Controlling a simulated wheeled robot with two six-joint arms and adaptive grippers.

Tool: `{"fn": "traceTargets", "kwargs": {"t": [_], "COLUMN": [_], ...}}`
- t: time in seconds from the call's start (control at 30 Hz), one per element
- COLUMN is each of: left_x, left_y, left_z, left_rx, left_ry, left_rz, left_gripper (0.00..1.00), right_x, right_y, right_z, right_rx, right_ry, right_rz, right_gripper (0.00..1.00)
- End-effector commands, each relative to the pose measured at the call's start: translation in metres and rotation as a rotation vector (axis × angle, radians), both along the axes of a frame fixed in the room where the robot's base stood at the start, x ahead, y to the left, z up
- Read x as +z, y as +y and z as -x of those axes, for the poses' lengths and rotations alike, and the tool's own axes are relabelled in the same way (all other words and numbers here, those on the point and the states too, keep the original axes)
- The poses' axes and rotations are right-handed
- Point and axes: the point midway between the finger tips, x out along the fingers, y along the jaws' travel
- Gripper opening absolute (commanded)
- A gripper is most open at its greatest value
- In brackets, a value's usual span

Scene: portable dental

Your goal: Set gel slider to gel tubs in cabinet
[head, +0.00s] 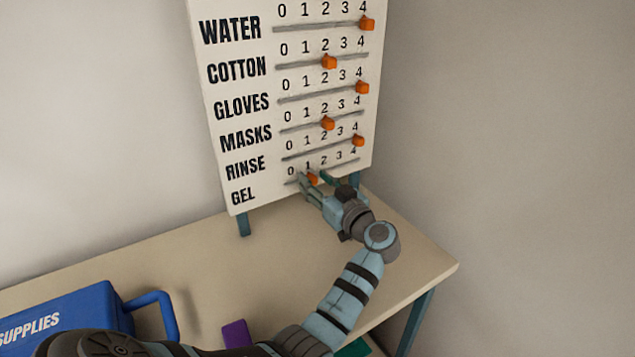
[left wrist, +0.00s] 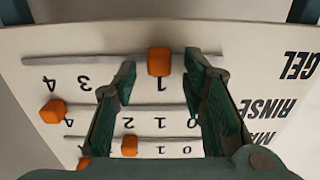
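The orange gel slider knob (head: 312,179) sits at the 1 mark on the lowest track of the white board (head: 225,150). My left gripper (head: 317,181) is at that knob, with its fingers open around it. In the left wrist view, which shows the board upside down, the gel knob (left wrist: 159,62) stands between the two fingertips (left wrist: 159,68) with a gap on each side. My right gripper is not in view.
Just beyond the gel row is the rinse knob (head: 358,141) at 4, then the masks knob (head: 328,124) at 2. The board stands on a beige table (head: 190,260). A blue supplies box (head: 75,310) and a purple item (head: 236,334) are nearer.

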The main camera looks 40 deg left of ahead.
Motion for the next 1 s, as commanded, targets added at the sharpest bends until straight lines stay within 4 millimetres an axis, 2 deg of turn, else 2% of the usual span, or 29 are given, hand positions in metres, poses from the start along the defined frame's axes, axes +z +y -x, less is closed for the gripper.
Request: {"fn": "traceTargets", "kwargs": {"t": [0.17,0.27,0.5,0.63,0.73,1.0], "left_x": [0.001,0.011,0.069,0.093,0.1,0.1], "left_y": [0.0,0.0,0.0,0.0,0.0,0.0], "left_z": [0.0,0.0,0.0,0.001,0.001,0.001], "left_rx": [0.001,0.001,0.001,0.001,0.001,0.0], "left_ry": [0.0,-0.004,-0.005,-0.004,-0.001,0.0], "left_rz": [0.0,0.001,0.0,0.001,0.0,0.0], "left_gripper": [0.38,0.38,0.38,0.38,0.38,0.38], "right_x": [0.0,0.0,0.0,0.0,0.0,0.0], "right_y": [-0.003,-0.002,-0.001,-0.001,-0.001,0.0], "right_z": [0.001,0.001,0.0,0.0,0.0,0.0], "right_rx": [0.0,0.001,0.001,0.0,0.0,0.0], "right_ry": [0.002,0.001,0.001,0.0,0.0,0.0], "right_rz": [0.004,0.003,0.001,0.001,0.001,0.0], "right_gripper": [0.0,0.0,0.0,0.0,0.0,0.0]}}
